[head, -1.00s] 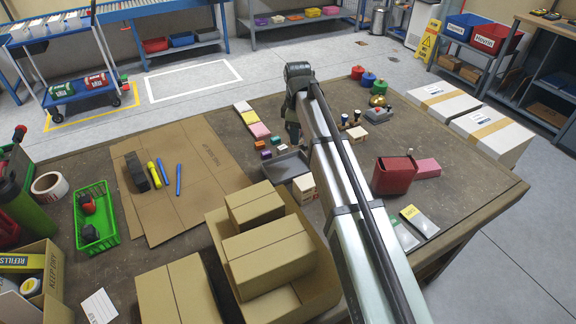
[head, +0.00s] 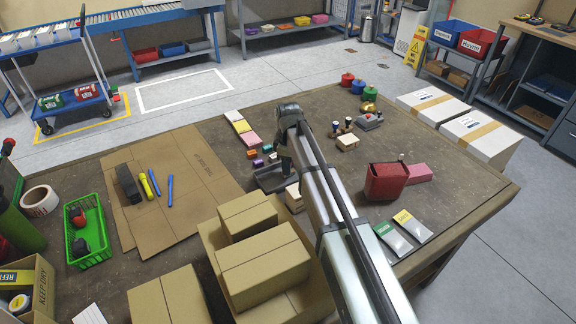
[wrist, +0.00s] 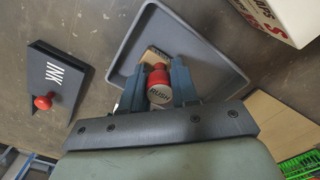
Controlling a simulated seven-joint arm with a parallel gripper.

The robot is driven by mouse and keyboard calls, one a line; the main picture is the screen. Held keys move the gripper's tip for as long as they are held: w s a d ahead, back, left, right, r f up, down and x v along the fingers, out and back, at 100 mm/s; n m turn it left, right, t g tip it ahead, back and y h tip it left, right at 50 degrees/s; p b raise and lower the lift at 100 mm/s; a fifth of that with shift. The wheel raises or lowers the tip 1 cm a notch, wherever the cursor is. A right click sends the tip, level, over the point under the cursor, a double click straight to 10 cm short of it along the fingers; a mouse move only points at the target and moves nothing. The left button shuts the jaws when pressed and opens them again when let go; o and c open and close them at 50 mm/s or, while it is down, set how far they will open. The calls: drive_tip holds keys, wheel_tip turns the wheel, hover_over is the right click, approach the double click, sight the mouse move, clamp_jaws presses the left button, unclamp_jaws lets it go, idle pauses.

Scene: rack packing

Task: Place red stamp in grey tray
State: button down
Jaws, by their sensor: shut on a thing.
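The red stamp (wrist: 158,77), with a round top labelled RUSH and a wooden-looking base, is between the two fingers of my gripper (wrist: 156,84) in the wrist view. My gripper is shut on it. The grey tray (wrist: 186,22) lies directly below and around the stamp in that view. I cannot tell whether the stamp's base touches the tray floor. In the head view the grey tray (head: 268,181) is partly covered by my arm, and my gripper (head: 287,166) is over its right part. The stamp is hidden there.
A lettered pale box (wrist: 285,14) stands close right. Small coloured blocks (head: 257,163), open cartons (head: 212,238) and a red bin (head: 386,182) are nearby.

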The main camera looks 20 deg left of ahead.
drive_tip(key=shift+f, duration=0.3)
drive_tip(key=c, duration=0.9)
unclamp_jaws()
drive_tip(key=shift+o, duration=0.2)
drive_tip(key=shift+r, duration=0.1)
wheel_tip(320, 180, up, 12)
drive_tip(key=shift+r, duration=0.1)
